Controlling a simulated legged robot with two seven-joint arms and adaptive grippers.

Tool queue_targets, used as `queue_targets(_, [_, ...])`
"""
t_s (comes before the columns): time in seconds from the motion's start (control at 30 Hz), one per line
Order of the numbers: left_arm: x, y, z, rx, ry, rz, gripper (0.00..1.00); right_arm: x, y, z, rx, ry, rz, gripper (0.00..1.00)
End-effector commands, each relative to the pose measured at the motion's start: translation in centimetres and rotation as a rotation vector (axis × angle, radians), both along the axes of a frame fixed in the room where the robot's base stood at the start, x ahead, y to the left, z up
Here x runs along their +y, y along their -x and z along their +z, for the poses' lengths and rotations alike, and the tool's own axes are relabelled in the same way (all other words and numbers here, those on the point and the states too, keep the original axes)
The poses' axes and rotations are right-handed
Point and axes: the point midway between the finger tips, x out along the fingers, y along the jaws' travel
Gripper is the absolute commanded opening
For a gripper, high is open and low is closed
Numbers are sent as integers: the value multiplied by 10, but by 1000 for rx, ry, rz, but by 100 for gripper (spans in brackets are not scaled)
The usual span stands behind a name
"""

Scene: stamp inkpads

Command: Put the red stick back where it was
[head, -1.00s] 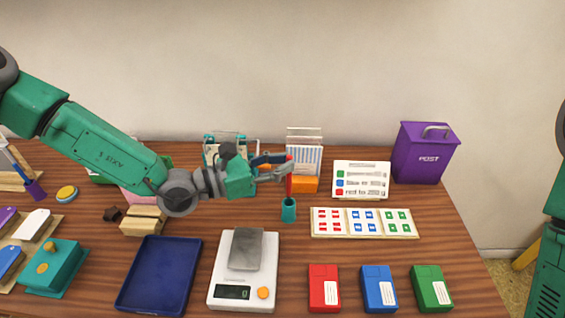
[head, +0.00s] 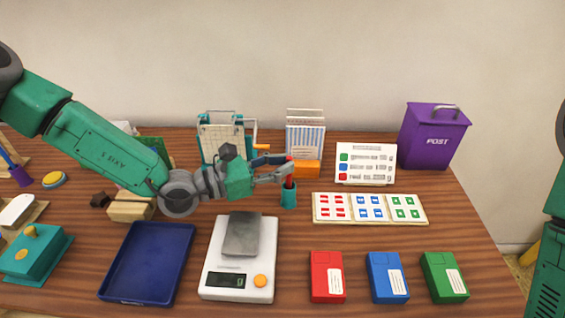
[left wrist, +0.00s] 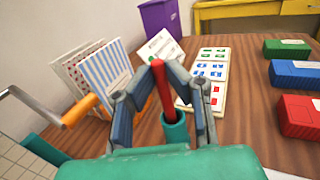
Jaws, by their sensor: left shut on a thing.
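The red stick (head: 289,182) is upright, with its upper part between the fingers of my left gripper (head: 287,172), which is shut on it. Its lower end is at the mouth of a small teal cup (head: 289,197) and appears to be inside it. In the left wrist view the stick (left wrist: 163,92) runs down between the two fingers into the opening of the cup (left wrist: 175,128). How deep it sits is hidden. My right gripper is out of view.
A stamp sheet (head: 370,220) lies right of the cup, with an orange-based card holder (head: 305,168) behind. A scale (head: 222,258) stands in front left. Red (head: 326,275), blue (head: 386,275) and green (head: 443,275) boxes line the front right.

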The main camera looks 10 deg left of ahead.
Motion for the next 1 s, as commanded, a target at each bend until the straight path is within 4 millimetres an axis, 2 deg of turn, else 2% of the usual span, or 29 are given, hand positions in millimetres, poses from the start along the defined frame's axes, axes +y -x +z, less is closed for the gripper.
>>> queue_targets(0.37, [0, 0, 0, 0, 0, 0, 0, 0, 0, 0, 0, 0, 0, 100])
queue_targets(0.93, [0, 0, -11, 0, 0, -1, 0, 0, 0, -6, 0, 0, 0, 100])
queue_targets(0.97, [0, 0, -10, 0, 0, -1, 22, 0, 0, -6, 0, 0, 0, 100])
queue_targets(1.0, [0, 0, -10, 0, 0, -1, 36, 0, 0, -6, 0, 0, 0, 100])
